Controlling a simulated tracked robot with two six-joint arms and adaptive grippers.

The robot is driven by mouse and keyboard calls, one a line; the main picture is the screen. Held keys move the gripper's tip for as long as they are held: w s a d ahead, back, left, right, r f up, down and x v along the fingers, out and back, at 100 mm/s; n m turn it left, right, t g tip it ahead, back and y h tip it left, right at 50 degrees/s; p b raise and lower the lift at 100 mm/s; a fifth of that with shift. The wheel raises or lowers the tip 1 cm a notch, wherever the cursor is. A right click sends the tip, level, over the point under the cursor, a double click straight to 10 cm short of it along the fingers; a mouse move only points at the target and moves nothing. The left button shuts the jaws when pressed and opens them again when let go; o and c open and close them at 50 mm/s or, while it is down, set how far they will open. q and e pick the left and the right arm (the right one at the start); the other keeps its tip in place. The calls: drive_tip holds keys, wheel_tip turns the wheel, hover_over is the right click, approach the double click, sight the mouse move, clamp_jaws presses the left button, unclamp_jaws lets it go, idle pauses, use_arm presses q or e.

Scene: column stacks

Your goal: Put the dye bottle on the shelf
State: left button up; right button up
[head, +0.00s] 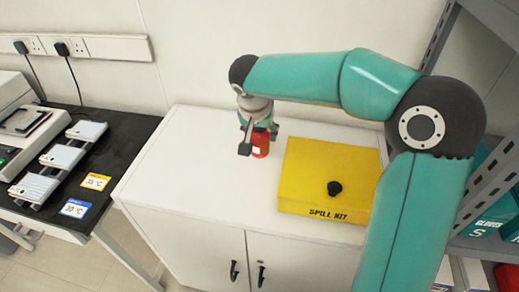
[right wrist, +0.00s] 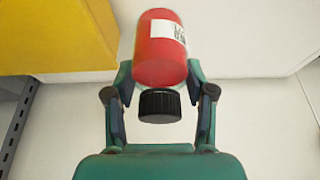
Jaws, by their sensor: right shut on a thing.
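The dye bottle (head: 261,148) is a red cylinder with a white label, over the white cabinet top to the left of the yellow box. My right gripper (head: 259,141) is shut on it from above. In the right wrist view the bottle (right wrist: 161,52) sits between the two fingers (right wrist: 160,95), its black cap toward my palm. Whether its base touches the cabinet top is unclear. The shelf is a grey metal rack (head: 489,186) at the right edge, partly hidden by my right arm. My left gripper is out of view.
A yellow spill kit box (head: 305,175) with a black knob stands on the white cabinet (head: 180,190), between the bottle and the rack. Teal glove boxes (head: 494,222) are on the rack. A black bench (head: 125,128) with instruments stands at left. The cabinet's left part is clear.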

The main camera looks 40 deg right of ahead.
sight(260, 149)
drive_tip(key=shift+f, duration=3)
drive_tip(key=shift+f, duration=0.15)
drive_tip(key=o, duration=1.3)
